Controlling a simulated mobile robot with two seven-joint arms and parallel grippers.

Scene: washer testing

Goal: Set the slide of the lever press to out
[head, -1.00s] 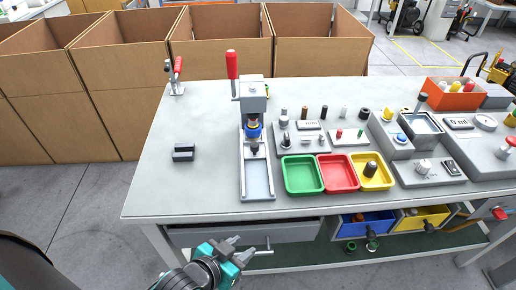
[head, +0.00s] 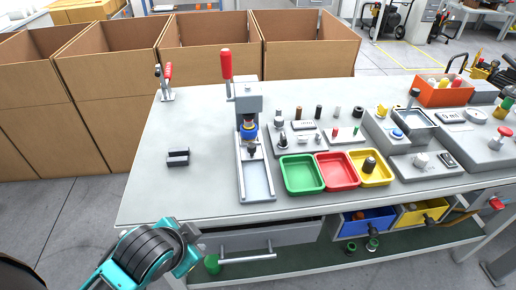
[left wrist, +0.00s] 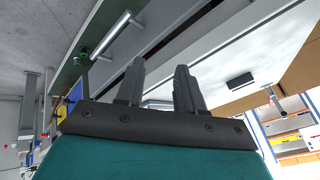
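The lever press (head: 249,103) stands upright at the left middle of the bench, with its red-gripped lever (head: 226,65) raised. A blue part (head: 249,132) shows under its head. Its long base frame runs towards the bench's front edge, with a pale flat plate (head: 257,182) in the front part; I cannot tell which piece is the slide or its exact position. My left gripper (left wrist: 160,82) is open and empty in the left wrist view, its two fingers apart. In the head view my left arm is low, in front of the bench's front left corner, clear of the press.
A dark grey block (head: 178,158) lies left of the press, and a red-handled clamp (head: 166,82) stands behind it. Green (head: 302,175), red (head: 338,171) and yellow (head: 376,168) trays sit to the right. A drawer handle (head: 246,258) juts out below. Bench left of the press is mostly clear.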

